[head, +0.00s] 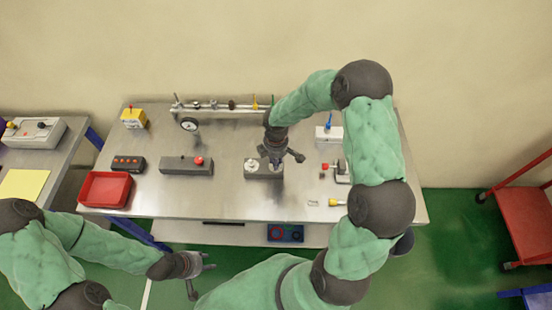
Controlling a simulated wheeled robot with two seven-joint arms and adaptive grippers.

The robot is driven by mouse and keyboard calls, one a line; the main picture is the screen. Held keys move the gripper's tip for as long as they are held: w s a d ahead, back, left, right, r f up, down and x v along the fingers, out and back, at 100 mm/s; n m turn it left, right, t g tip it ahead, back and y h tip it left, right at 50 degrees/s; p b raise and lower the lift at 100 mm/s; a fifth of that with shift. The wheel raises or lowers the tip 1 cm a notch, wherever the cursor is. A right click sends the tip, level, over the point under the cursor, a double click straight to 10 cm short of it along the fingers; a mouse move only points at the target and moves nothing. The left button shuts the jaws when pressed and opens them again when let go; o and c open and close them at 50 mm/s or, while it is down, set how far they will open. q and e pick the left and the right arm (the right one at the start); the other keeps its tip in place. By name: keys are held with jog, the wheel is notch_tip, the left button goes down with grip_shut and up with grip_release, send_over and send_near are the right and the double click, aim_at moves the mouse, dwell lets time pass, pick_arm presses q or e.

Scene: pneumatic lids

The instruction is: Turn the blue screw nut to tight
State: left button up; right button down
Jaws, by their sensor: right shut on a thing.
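A dark grey block (263,175) stands near the middle of the steel table, with a pale round nut (250,163) on its left part. My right gripper (276,160) points down over the block's right part. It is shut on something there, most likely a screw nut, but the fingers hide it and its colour. I see no blue on the block. My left gripper (201,280) is open and empty in front of the table's front edge, low in the picture.
A pipe with a gauge (189,124) runs along the back. A white block with a blue handle (329,132) and a red-knobbed fitting (341,172) stand right.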

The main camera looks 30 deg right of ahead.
jog(key=shift+n+p, duration=0.5)
jog(key=shift+n, duration=0.8)
jog(key=c, duration=1.1)
grip_release()
jog(key=shift+o, duration=0.2)
jog(key=shift+r, duration=0.15)
notch_tip(320, 180, up, 12)
jog(key=shift+f, duration=0.2)
